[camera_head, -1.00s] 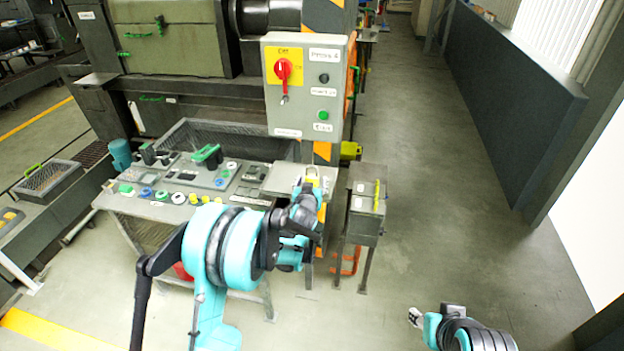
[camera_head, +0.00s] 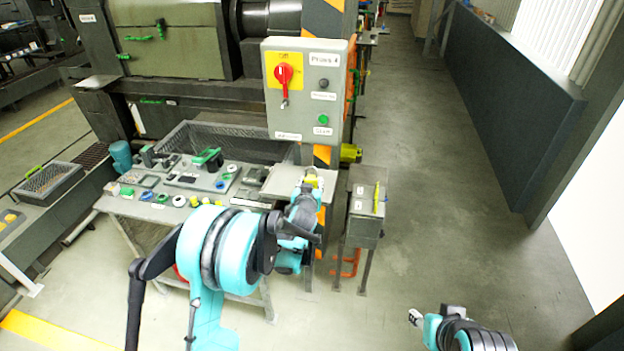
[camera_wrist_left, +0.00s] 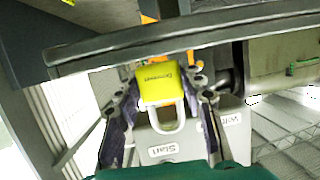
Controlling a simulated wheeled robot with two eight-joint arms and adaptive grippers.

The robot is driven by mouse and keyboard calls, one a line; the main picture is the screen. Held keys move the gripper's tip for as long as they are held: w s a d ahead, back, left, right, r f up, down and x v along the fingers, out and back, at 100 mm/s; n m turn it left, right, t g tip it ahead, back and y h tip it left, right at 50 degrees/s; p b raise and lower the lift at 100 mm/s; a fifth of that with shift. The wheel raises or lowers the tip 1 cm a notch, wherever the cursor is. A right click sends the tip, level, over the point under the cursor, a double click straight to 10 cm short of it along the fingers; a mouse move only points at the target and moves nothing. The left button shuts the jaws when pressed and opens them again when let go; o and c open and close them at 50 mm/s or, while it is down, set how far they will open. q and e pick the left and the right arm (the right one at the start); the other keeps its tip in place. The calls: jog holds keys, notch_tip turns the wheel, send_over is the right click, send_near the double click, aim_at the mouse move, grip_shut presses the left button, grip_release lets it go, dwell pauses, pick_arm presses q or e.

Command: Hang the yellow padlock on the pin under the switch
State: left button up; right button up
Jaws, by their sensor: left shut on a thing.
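The yellow padlock (camera_wrist_left: 157,83) is held between the two fingers of my left gripper (camera_wrist_left: 160,90), with its pale shackle pointing down in the left wrist view. In the head view the left gripper (camera_head: 311,184) is low, below the grey switch box, and a bit of yellow padlock (camera_head: 311,179) shows at its tip. The red rotary switch (camera_head: 284,75) sits on a yellow plate on the box, with a small pin (camera_head: 284,103) under it. The padlock is well apart from the pin. My right gripper (camera_head: 414,317) is at the lower right, too small to read.
The grey switch box (camera_head: 305,125) carries black and green buttons and labels. A table (camera_head: 150,212) with several lockout parts stands left of the gripper. A grey box on legs (camera_head: 366,232) stands close on the right. The floor beyond is clear.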

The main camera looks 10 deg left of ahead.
aim_at(310, 179)
pick_arm(q)
jog(key=shift+s+r+p, duration=0.45)
jog(key=shift+s+r, duration=0.05)
jog(key=shift+r, duration=0.35)
jog(key=shift+s+r+p, duration=0.45)
jog(key=shift+s+r, duration=0.05)
jog(key=shift+r, duration=0.35)
